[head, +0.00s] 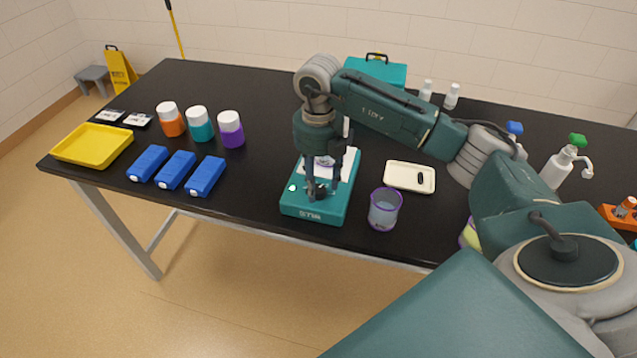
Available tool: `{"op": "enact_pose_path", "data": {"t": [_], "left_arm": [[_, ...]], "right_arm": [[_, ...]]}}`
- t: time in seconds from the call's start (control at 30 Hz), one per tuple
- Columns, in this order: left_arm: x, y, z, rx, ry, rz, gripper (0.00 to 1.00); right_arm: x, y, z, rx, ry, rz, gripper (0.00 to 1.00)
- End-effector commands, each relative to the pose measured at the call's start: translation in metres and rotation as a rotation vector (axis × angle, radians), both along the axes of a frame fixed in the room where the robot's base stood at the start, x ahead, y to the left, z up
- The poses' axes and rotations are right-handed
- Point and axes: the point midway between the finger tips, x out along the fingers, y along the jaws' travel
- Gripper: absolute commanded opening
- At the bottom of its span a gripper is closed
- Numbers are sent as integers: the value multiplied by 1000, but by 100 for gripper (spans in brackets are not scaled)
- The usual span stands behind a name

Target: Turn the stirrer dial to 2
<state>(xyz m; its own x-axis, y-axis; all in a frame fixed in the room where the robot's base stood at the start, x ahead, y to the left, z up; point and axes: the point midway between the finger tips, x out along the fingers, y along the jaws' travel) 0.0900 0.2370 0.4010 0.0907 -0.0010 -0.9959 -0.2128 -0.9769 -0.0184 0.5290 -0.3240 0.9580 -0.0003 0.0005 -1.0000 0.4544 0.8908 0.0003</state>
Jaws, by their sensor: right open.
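The stirrer (298,207) is a teal box with a white top plate, near the table's front edge in the middle of the head view. A small white round mark (292,188) shows on its front left. Its dial is not clearly visible; my right gripper covers the middle of the stirrer's front. My right gripper (318,192) points down over the stirrer's front part, with its fingers low near the surface. It is open. I cannot tell whether it touches the dial. My left gripper is not in view.
A purple-rimmed beaker (384,210) stands close right of the stirrer, with a cream tray (409,168) behind it. Blue blocks (176,169), a yellow tray (93,146) and capped jars (200,124) stand to the left. The table (255,170) is clear just left of the stirrer.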

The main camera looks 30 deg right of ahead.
Motion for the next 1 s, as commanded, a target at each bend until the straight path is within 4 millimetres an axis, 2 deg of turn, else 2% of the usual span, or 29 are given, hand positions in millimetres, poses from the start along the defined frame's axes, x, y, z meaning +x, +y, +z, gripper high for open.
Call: {"op": "enact_pose_path", "data": {"t": [0.3, 0.5, 0.7, 1.0], "left_arm": [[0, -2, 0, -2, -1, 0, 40], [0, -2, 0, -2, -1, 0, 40], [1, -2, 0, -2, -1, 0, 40], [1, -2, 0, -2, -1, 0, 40]], "right_arm": [[1, 0, 67, 0, -7, 0, 48], [1, 0, 99, 0, -4, 0, 48], [0, 0, 110, 0, -2, 0, 48], [0, 0, 111, 0, -1, 0, 48]]}}
